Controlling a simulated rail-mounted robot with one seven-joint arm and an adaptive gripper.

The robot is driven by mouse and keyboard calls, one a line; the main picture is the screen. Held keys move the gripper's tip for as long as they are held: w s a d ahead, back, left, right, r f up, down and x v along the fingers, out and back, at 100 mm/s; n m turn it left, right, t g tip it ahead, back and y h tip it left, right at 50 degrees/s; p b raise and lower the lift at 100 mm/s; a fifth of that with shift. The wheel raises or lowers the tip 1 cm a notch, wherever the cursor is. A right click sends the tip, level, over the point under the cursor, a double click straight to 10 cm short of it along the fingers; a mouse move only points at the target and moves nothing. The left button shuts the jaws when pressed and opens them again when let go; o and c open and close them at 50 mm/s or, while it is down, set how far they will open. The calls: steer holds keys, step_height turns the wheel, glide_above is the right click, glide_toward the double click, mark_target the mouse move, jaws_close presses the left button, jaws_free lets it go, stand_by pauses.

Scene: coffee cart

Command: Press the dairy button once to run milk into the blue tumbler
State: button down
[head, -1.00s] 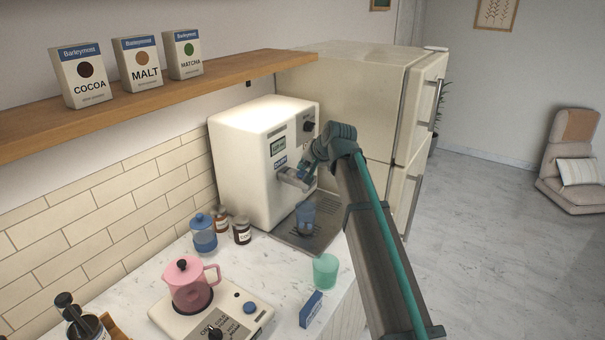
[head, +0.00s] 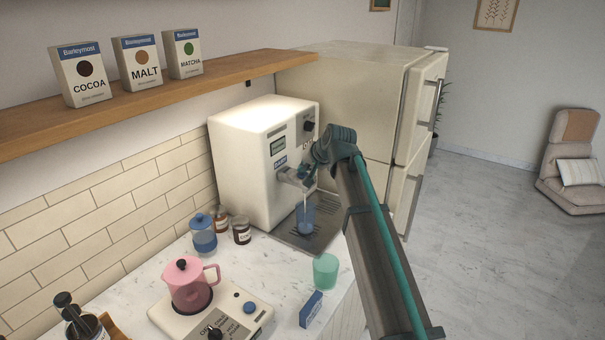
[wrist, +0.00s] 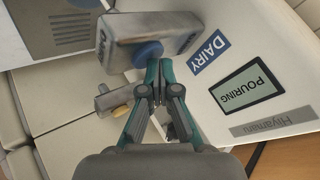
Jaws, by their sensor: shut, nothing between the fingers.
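The blue tumbler (head: 305,222) stands upright on the drip tray under the white dispenser (head: 245,180). A thin pale stream falls into it from above. The DAIRY label (wrist: 210,53) is on the dispenser's front, and the small screen (wrist: 248,89) reads POURING. The round blue button (wrist: 148,54) sits on a grey block beside the label. My gripper (wrist: 159,66) is shut and empty, its tips right at the button in the wrist view; I cannot tell if they touch it. In the head view my wrist partly covers the block.
A green cup (head: 325,270) and a small blue box (head: 311,308) stand near the counter's front edge. A pink pot (head: 190,284) is on a base, with a blue jar (head: 203,234) and brown jars behind. The fridge (head: 350,85) stands beyond the dispenser.

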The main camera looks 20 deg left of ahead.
stand_by(0.4)
steer(key=shift+r+p, duration=0.45)
steer(key=shift+r, duration=0.45)
steer(key=shift+r+p, duration=1.2)
steer(key=shift+r, duration=1.3)
